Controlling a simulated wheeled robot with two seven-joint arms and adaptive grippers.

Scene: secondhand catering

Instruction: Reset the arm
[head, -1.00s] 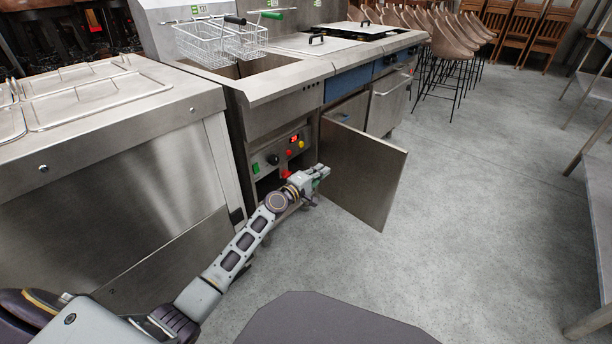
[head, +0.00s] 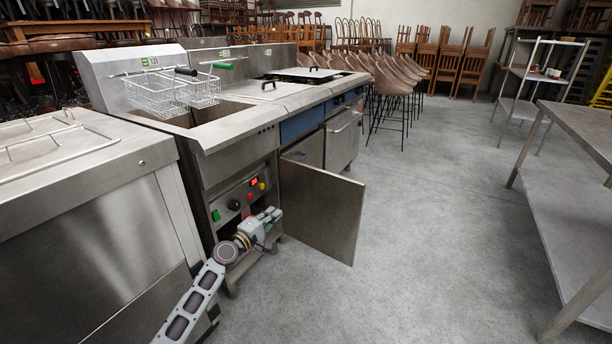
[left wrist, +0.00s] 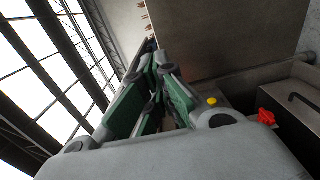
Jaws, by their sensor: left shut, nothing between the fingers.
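My left gripper (head: 270,217) is shut and empty in the head view, at the end of my left arm. It is low in front of the fryer's control panel (head: 240,200), beside the open cabinet door (head: 322,210). In the left wrist view its green-padded fingers (left wrist: 150,100) are together, with the steel door (left wrist: 215,40) behind them. A red knob (left wrist: 267,117) and a yellow button (left wrist: 212,101) show to their right. My right gripper is in neither view.
Two wire baskets (head: 155,95) hang on the fryer (head: 240,128). A steel counter (head: 85,200) stands close on the left. A steel table (head: 560,200) stands at the right. Bar stools (head: 395,85) line the back. The grey floor (head: 430,230) between is clear.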

